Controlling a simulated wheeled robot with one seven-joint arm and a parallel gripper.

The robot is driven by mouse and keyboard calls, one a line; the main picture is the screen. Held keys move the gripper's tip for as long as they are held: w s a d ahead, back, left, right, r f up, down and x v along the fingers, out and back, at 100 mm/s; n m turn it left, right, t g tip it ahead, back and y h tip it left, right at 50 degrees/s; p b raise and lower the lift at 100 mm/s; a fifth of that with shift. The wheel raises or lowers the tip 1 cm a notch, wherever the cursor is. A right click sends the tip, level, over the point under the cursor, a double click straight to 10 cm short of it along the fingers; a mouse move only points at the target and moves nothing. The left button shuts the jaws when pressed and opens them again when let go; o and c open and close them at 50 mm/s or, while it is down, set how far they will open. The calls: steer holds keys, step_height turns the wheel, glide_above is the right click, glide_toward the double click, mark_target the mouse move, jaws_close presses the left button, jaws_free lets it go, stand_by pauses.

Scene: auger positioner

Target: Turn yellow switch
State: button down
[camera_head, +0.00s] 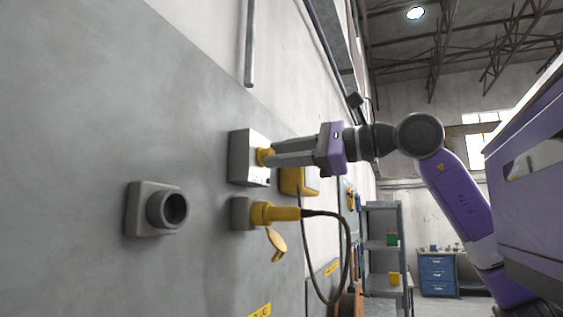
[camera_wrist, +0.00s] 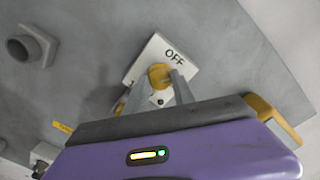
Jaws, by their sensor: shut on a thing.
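The yellow switch (camera_head: 264,157) is a round knob on the face of a white and grey box (camera_head: 249,141) mounted on the grey wall panel. In the wrist view the yellow switch (camera_wrist: 159,76) sits below the black word OFF on the white box face (camera_wrist: 148,52). My gripper (camera_head: 272,156) reaches in from the right in the head view, with its fingertips at the knob. In the wrist view my gripper (camera_wrist: 157,88) has one finger on each side of the knob and is shut on it. The fingers hide part of the knob and the lower box face.
Below the box, a yellow plug (camera_head: 275,213) with a black cable (camera_head: 346,250) is in a grey socket. A yellow cap hangs under it. An empty round grey socket (camera_head: 157,208) is at the left. Shelving (camera_head: 384,245) and a blue drawer cabinet (camera_head: 437,275) stand far back.

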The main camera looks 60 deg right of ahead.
steer(key=n+b, duration=0.1)
steer(key=n, duration=0.4)
steer(key=shift+n, duration=0.4)
stand_by(0.4)
steer(key=c, duration=1.1)
jaws_free()
steer(key=shift+o, duration=0.2)
steer(key=s+b, duration=0.2)
steer(key=s, duration=0.5)
steer(key=shift+s+d, duration=0.25)
steer(key=shift+s, duration=0.15)
steer(key=shift+s, duration=0.1)
